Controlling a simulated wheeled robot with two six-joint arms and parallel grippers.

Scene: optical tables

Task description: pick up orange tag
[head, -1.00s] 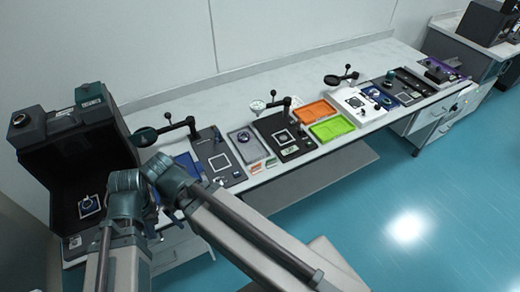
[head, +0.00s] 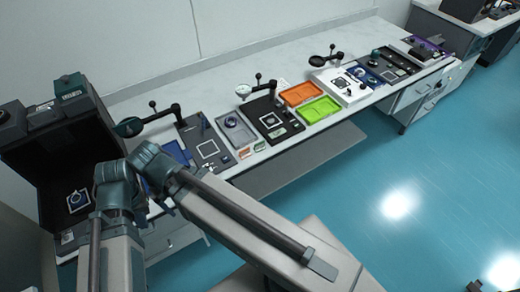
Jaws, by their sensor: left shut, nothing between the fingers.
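A small tag with an orange-red look (head: 246,155) lies near the table's front edge, in front of the grey tray (head: 222,124). A second small tag, greenish and white (head: 260,146), lies just right of it. Their faces are too small to read. My arm links fill the lower left of the head view, left of and nearer than the tags. My left gripper is shut and empty; its fingertips are hard to make out among the arm links, apart from the tags. My right gripper does not show.
An orange tray (head: 297,94) and a green tray (head: 319,110) lie right of a black board (head: 270,107). A dark plate (head: 190,130) with a white square is left of the grey tray. An open black case (head: 45,170) stands far left. Magnifier arms rise along the table.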

